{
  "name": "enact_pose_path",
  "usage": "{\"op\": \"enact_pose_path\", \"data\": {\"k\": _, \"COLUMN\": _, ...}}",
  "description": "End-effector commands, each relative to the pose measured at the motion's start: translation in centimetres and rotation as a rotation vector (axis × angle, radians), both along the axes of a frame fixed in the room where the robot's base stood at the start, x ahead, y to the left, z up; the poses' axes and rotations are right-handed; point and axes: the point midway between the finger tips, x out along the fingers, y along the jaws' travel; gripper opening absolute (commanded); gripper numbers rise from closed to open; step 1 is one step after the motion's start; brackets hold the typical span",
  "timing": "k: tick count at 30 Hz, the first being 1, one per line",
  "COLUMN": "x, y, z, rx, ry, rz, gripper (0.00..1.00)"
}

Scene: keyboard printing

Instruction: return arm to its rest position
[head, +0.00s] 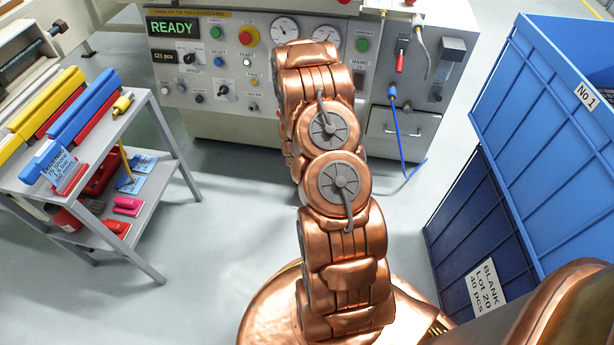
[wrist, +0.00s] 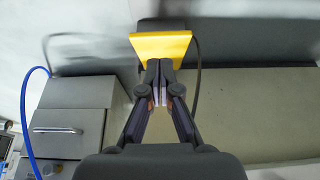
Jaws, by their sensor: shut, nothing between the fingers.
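My gripper (wrist: 159,88) shows in the wrist view as dark fingers that meet at their tips. It is shut and empty, and its tips lie in front of a yellow block-like part (wrist: 165,46) of the machine. I cannot tell whether the tips touch that part. In the head view my copper arm rises in the middle, folded upward in front of the control panel (head: 270,110). The gripper itself is hidden there behind the arm.
The grey machine stands ahead with its READY display (head: 173,27) and a blue hose (head: 402,150). A grey cart (head: 150,215) with coloured bars is at left. Blue crates (head: 545,120) are stacked at right. The floor between cart and crates is clear.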

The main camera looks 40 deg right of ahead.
Motion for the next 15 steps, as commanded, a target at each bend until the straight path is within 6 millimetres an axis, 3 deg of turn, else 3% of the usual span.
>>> {"op": "enact_pose_path", "data": {"k": 11, "x": 0.1, "y": 0.0, "z": 0.1, "rx": 0.0, "ry": -0.001, "rz": 0.0, "gripper": 0.0}}
{"op": "enact_pose_path", "data": {"k": 15, "x": 0.7, "y": 0.6, "z": 2.2, "rx": 0.01, "ry": -0.003, "rz": 0.018, "gripper": 0.0}}
